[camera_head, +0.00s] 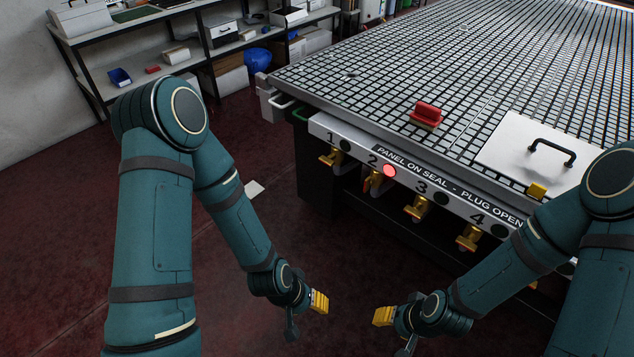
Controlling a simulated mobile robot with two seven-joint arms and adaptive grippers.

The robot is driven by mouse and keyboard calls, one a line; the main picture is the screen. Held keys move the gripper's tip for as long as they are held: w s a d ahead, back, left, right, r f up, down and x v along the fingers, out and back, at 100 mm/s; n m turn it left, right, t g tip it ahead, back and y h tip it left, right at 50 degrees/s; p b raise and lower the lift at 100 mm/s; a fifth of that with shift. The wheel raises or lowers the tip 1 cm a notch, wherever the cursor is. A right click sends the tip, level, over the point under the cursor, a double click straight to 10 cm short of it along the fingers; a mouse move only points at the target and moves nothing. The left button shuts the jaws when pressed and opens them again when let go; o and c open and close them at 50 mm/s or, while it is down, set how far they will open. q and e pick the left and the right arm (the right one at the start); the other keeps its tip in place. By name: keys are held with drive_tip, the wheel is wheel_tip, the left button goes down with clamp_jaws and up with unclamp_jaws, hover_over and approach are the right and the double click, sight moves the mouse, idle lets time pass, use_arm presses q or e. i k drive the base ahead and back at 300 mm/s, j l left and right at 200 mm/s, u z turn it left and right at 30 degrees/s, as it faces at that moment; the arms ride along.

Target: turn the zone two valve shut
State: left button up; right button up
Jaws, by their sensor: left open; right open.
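The zone two valve (367,184) is a brass valve under the number 2 on the front rail (340,130) of the grid table. A red lamp beside its number is lit. Its handle hangs downward and is partly in shadow, so its exact angle is hard to tell. Similar brass valves sit under 1 (331,157), 3 (417,209) and 4 (467,238). My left gripper (320,302) is open and empty, below and left of the valve, apart from it. My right gripper (382,317) is open and empty, below the valve, also apart.
On the grid table (400,65) lie a red block (427,112), a white panel with a black handle (520,150) and a small yellow block (537,190). Shelves with boxes (222,32) stand at the back left. The floor before the table is mostly clear.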

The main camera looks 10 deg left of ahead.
sight(367, 182)
drive_tip(key=i+l+z, duration=0.1)
drive_tip(key=i+z, duration=0.7)
drive_tip(key=k+l, duration=0.05)
